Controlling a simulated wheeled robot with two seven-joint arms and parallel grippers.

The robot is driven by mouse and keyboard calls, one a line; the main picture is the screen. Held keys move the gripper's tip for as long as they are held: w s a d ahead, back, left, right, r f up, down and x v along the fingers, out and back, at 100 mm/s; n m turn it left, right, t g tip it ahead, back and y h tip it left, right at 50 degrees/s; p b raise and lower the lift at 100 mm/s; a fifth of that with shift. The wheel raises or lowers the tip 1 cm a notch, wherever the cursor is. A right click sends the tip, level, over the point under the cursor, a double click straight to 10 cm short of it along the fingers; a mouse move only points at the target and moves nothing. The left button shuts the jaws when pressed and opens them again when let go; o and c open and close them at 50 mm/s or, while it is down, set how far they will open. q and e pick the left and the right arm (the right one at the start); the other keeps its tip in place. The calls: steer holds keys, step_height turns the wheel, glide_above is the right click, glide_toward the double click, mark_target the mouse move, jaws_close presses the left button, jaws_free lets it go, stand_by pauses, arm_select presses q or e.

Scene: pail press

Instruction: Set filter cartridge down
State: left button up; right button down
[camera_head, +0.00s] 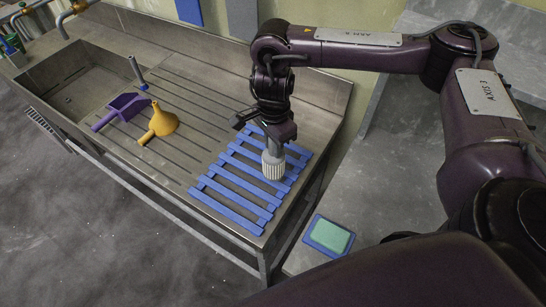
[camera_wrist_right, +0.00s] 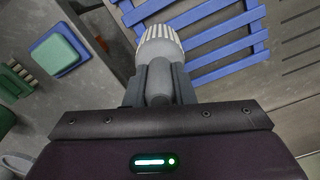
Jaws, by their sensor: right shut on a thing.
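The filter cartridge (camera_head: 273,163) has a white ribbed end and a grey body. My right gripper (camera_head: 271,133) is shut on its grey body, with the ribbed end pointing down over the blue slatted rack (camera_head: 228,193). In the right wrist view the cartridge (camera_wrist_right: 158,45) sits between the two fingers of my right gripper (camera_wrist_right: 159,88). The blue rack (camera_wrist_right: 225,55) shows beside and behind it. I cannot tell whether the cartridge touches the slats. My left gripper is not in view.
The rack lies at the right end of a metal sink counter (camera_head: 190,150). A yellow funnel (camera_head: 160,122), a purple scoop (camera_head: 122,108) and a blue-handled tool (camera_head: 137,72) lie farther left. A green and blue pad (camera_head: 328,236) lies right of the counter. The rack's front slats are clear.

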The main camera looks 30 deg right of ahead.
mark_target(273, 168)
steer(key=shift+f, duration=0.8)
step_height(273, 168, down, 3)
steer(key=shift+s+b, duration=0.1)
steer(key=shift+b, duration=0.3)
steer(key=shift+f, duration=0.3)
steer(key=shift+f, duration=0.2)
steer(key=c, duration=1.2)
jaws_free()
steer(key=shift+c, duration=0.2)
steer(key=shift+r, duration=0.1)
